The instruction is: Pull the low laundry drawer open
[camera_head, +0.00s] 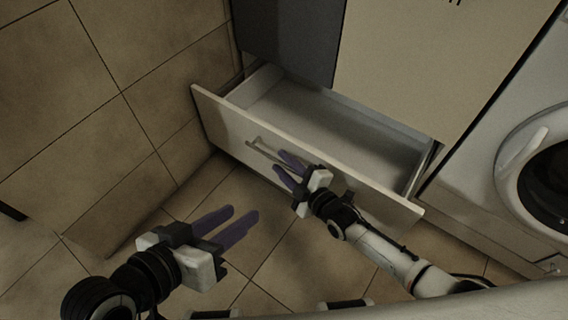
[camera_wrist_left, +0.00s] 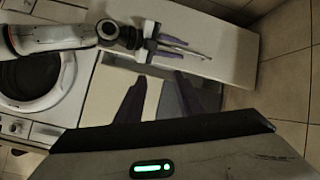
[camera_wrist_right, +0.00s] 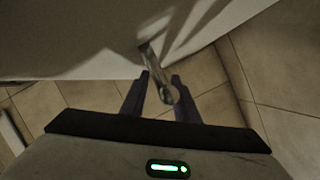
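The low drawer (camera_head: 310,165) is pulled out from under the cabinet, its pale inside showing empty. Its bar handle (camera_head: 258,149) is on the front panel; the handle (camera_wrist_right: 155,68) also shows in the right wrist view. My right gripper (camera_head: 281,164) is at the handle, its purple fingers apart on either side of the bar, with a gap showing. My left gripper (camera_head: 238,217) is open and empty, above the floor in front of the drawer. In the left wrist view, the drawer front (camera_wrist_left: 222,45) lies beyond its fingers.
A washing machine (camera_head: 485,165) with a round door stands right of the drawer. A tiled wall (camera_head: 130,85) is close on the left. Cabinet fronts (camera_head: 420,60) rise above the drawer. Tiled floor (camera_head: 275,265) in front is clear.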

